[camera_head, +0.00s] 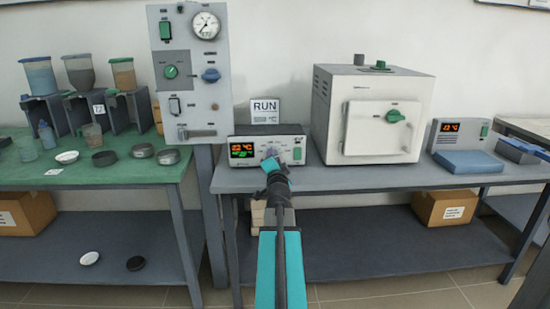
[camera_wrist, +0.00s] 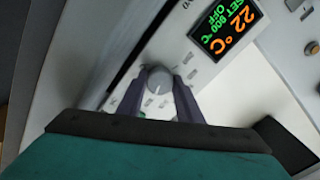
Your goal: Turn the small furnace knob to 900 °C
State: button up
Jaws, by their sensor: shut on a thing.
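The grey round knob (camera_wrist: 158,80) is on the light front panel of a control box (camera_head: 285,132). My gripper (camera_head: 272,166) reaches that panel from the front. In the wrist view its two dark fingers stand on either side of the knob, and my gripper (camera_wrist: 162,92) is shut on it. A light pointer line shows on the knob's face. The display (camera_wrist: 229,28) beside it seems to read SET 900 °C and OFF in green, and 22 °C in orange. In the head view the knob is partly hidden by my gripper.
A white furnace (camera_head: 335,105) with a green door knob stands right of the box. A second display unit (camera_head: 450,131) is farther right. A RUN sign (camera_head: 265,105) is behind the box. A grey wall panel (camera_head: 190,60) with a gauge is at left, above a green table (camera_head: 130,175).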

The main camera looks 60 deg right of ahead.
jog(key=shift+w+a+f+m, duration=0.1)
jog(key=shift+a+f+m, duration=0.05)
jog(key=shift+m, duration=0.35)
jog(key=o, duration=0.9)
jog(key=shift+o, duration=0.7)
jog(key=shift+s, duration=0.2)
